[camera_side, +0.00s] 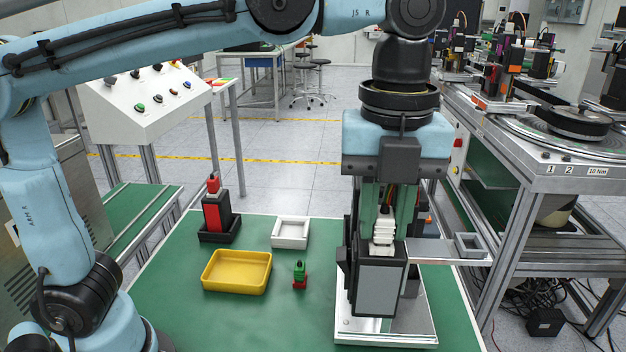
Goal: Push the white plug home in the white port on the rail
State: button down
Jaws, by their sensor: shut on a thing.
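My gripper (384,226) points down at the right of the green table, over a dark upright fixture with a grey front panel (380,286). Its greenish fingers are shut on the white plug (383,233), with thin dark and coloured leads rising above it. The plug sits at the top edge of the fixture. I cannot make out the white port or the rail; the panel and my gripper cover that area. I cannot tell how deep the plug sits or whether it touches the port.
The fixture stands on a silver base plate (386,334). A metal arm with a small grey square holder (471,246) sticks out right. Left on the table are a yellow tray (236,286), a white tray (290,246), a red-black block (216,213) in a black tray, and a small green-red piece (299,274).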

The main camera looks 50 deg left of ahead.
aim_at(385, 212)
jog(key=c, duration=0.8)
grip_release()
jog(key=shift+c, duration=0.2)
notch_tip(385, 212, up, 12)
